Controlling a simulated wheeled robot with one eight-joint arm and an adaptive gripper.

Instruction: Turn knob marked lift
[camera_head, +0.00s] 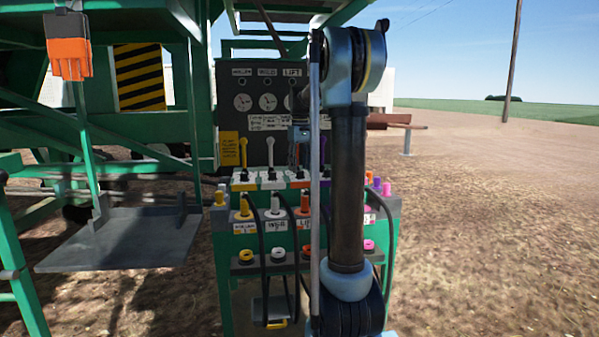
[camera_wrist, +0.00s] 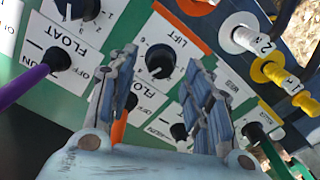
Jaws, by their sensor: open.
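The knob marked LIFT (camera_wrist: 160,60) is black and round, on a white plate with an orange band, in the wrist view. Numbers ring it and a white pointer line shows on it. My gripper (camera_wrist: 161,66) is open, with one finger on each side of this knob in the picture. Whether the fingers touch it or hover above it, I cannot tell. In the head view my gripper (camera_head: 300,135) is small and partly hidden by my arm, in front of the dark gauge panel (camera_head: 245,105). The knob itself is not clear there.
A purple lever (camera_wrist: 28,86) and an orange lever (camera_wrist: 118,131) stand close to the gripper. Other black knobs (camera_wrist: 60,58) are near, with white (camera_wrist: 245,40) and yellow (camera_wrist: 272,72) hose plugs at right. Hoses hang below the panel. Open ground lies to the right.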

